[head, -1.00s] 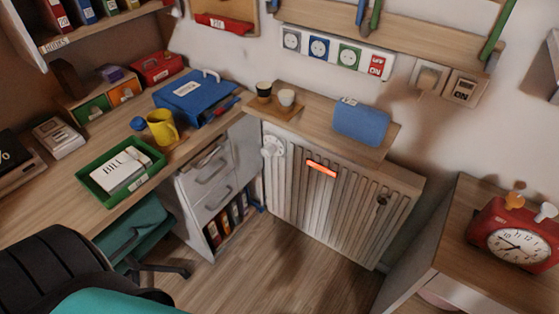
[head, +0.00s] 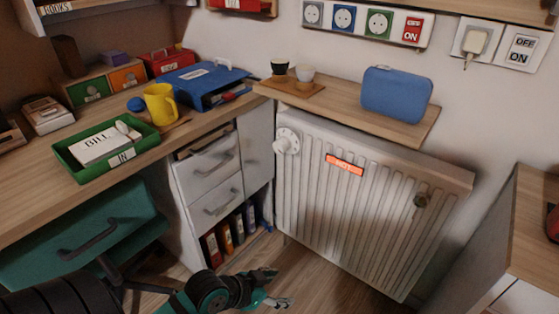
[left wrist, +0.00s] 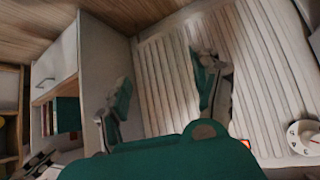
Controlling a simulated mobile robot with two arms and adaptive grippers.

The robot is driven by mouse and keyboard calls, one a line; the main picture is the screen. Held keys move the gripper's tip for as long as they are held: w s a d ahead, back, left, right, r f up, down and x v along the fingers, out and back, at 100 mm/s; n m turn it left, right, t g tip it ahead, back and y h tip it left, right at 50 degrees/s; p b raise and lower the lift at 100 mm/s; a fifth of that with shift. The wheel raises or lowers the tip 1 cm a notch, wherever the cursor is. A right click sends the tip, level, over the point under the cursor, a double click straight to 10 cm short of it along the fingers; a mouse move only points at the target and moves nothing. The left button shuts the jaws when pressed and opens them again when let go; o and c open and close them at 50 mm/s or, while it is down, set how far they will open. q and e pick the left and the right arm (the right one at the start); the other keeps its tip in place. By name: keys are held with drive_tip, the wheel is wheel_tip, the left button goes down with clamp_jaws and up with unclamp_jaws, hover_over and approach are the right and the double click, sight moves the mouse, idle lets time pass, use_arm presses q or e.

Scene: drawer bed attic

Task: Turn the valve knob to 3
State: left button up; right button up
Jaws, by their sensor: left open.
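The white valve knob (head: 286,141) is on the upper left corner of the white radiator (head: 350,205). In the left wrist view the knob (left wrist: 305,137) shows at the lower right edge, with dark marks on its face that I cannot read for sure. My left gripper (head: 275,287) is in front of and below the radiator, well apart from the knob. In the left wrist view the left gripper (left wrist: 163,95) is open, with nothing between its fingers. My right gripper is not in view.
A wooden shelf (head: 405,128) above the radiator holds a blue case (head: 397,94) and two cups on a small board. An orange HOT label (head: 344,164) is on the radiator. A drawer cabinet (head: 216,200) stands left of it, a green chair (head: 90,235) further left.

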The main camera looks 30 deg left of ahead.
use_arm(q)
drive_tip(key=w+a+r+t, duration=0.4)
drive_tip(key=w+a+r, duration=0.1)
drive_tip(key=w+a, duration=0.1)
drive_tip(key=n+t+y, duration=0.3)
drive_tip(key=t, duration=0.3)
approach(277, 149)
drive_tip(key=w, duration=0.3)
drive_tip(key=w+b, duration=0.1)
drive_tip(key=w, duration=0.6)
drive_tip(key=shift+d+r+b, duration=0.2)
drive_tip(key=shift+d+b, duration=0.05)
drive_tip(key=shift+b, duration=0.15)
drive_tip(key=shift+w, duration=0.45)
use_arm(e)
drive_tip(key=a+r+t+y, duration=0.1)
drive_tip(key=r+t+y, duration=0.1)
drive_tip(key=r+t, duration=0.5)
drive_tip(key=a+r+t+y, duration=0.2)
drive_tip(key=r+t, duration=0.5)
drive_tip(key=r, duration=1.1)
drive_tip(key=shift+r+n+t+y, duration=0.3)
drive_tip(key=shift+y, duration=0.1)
use_arm(q)
drive_tip(key=c, duration=1.2)
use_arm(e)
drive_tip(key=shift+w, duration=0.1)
